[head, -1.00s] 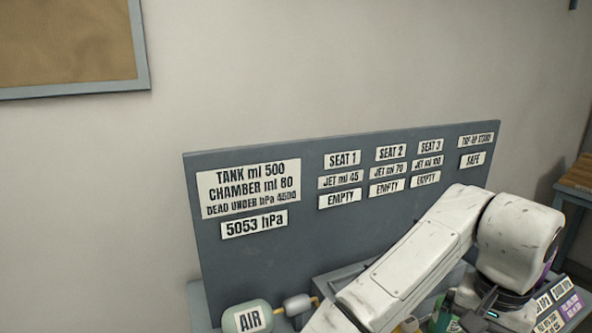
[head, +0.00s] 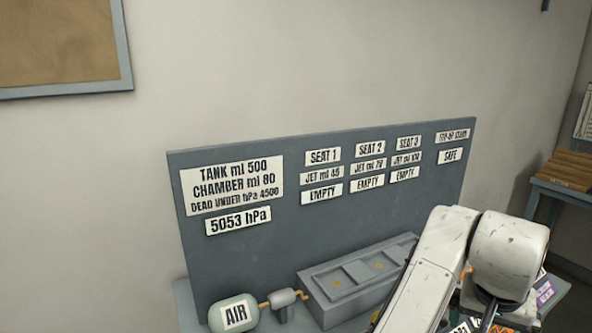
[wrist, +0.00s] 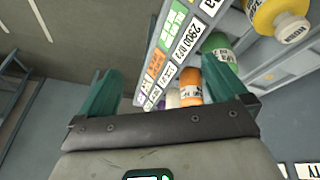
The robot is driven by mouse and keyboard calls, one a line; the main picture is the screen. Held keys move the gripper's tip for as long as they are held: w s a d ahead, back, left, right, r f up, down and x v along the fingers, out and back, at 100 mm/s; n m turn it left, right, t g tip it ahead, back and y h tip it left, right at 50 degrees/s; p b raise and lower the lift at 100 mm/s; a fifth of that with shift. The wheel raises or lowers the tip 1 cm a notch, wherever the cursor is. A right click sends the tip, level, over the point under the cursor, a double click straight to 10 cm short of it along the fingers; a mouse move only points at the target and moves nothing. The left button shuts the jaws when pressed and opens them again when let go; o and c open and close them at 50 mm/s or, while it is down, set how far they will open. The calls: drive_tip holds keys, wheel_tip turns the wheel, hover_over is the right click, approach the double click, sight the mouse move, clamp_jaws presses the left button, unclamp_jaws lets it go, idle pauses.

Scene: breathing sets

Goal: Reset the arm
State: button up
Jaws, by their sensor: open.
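My white arm (head: 432,270) reaches across the lower right of the head view, in front of the bench. My gripper (wrist: 175,85) shows in the wrist view with its two green fingers spread wide apart. Nothing is held between them. Beyond the fingers are an orange cylinder (wrist: 190,86), a green one (wrist: 217,47) and a yellow bottle (wrist: 277,17). They stand by a strip of coloured labels (wrist: 172,50). In the head view the gripper itself is hard to make out at the lower right edge.
A grey panel (head: 290,235) with white signs stands behind the bench; one reads 5053 hPa (head: 238,220). A tank marked AIR (head: 234,314) and a grey block with seats (head: 345,255) sit before it. A side table (head: 562,187) stands at right.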

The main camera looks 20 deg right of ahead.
drive_tip(key=s+a+f+n+t+h, duration=0.15)
drive_tip(key=a+f+n, duration=0.25)
drive_tip(key=f+n, duration=0.7)
drive_tip(key=s+a+f+g+y, duration=0.1)
drive_tip(key=s+a+f+y, duration=0.4)
drive_tip(key=s+a+f, duration=0.6)
wheel_tip(320, 180, down, 4)
drive_tip(key=shift+a+r+n, duration=0.25)
drive_tip(key=shift+a+n, duration=0.05)
drive_tip(key=shift+a, duration=0.85)
